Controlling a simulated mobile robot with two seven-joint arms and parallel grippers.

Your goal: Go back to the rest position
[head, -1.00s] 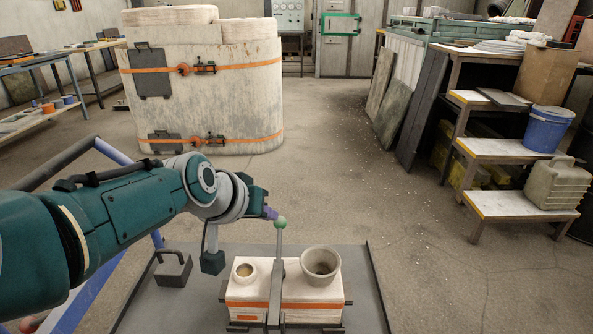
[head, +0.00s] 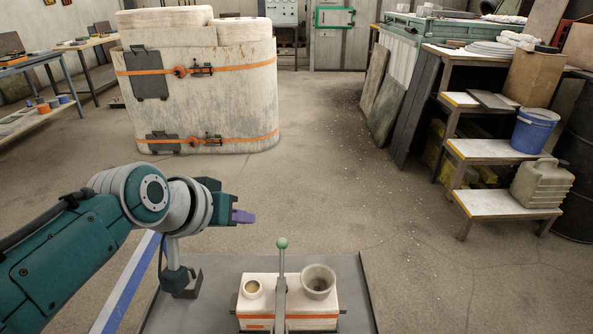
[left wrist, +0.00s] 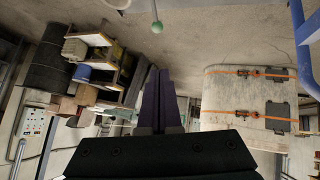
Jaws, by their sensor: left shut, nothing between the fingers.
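My left gripper (head: 243,217) is shut and empty in the head view. Its purple fingers point right, to the left of and apart from the green ball (head: 282,243) on top of the upright grey lever. In the left wrist view the closed fingers (left wrist: 160,98) show in the middle, and the green ball (left wrist: 157,27) is beyond them near the top. The lever stands at a white mould box with an orange band (head: 258,318). My right gripper is not in view.
The box stands on a grey platform (head: 358,290). A large pale container with orange straps (head: 215,100) stands behind. Steps at the right hold a blue bucket (head: 535,130) and a beige canister (head: 541,184). The floor between them is clear.

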